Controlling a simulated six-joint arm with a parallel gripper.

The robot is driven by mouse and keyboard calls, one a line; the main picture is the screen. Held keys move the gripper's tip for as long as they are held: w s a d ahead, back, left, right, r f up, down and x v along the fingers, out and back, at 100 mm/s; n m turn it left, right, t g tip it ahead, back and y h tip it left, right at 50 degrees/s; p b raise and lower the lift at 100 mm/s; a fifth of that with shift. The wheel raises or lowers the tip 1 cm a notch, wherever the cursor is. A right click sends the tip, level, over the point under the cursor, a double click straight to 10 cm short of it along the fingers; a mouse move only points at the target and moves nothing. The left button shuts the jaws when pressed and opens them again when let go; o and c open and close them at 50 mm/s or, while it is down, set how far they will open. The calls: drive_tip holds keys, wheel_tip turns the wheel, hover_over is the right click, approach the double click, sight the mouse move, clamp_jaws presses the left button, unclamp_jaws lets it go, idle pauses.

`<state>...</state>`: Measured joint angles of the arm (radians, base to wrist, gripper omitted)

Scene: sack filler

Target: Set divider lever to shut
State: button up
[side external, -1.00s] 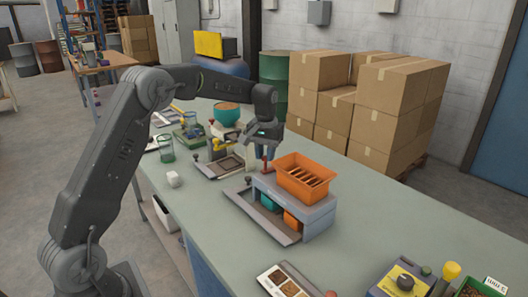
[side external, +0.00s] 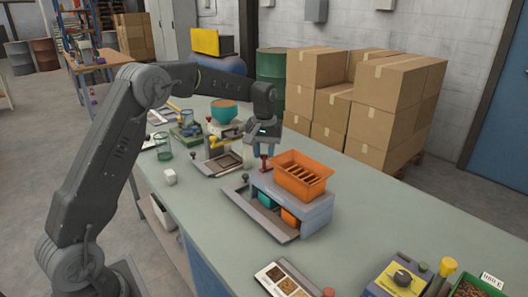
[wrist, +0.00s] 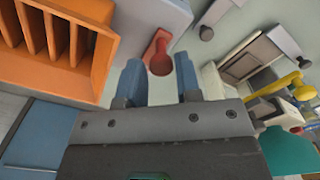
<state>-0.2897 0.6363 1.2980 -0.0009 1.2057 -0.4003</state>
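The divider is a grey box (side external: 318,212) on the bench with an orange slotted hopper (side external: 301,180) on top. Its red lever (side external: 264,163) stands at the back left end of the box. My gripper (side external: 264,153) points down over the lever. In the wrist view my gripper (wrist: 160,72) is open, with a gap between the fingers and nothing held. Contact with the lever cannot be told.
Teal and orange bins (side external: 289,217) sit under the divider box. A grey platform with a yellow-handled device (side external: 213,143) and a teal bowl (side external: 223,111) stand behind to the left. A sample tray (side external: 283,282) and a yellow-faced dial box (side external: 402,280) are nearer. Bench between is clear.

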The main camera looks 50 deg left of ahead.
sight(264, 155)
drive_tip(key=o, duration=0.3)
drive_tip(key=shift+r, duration=6.9)
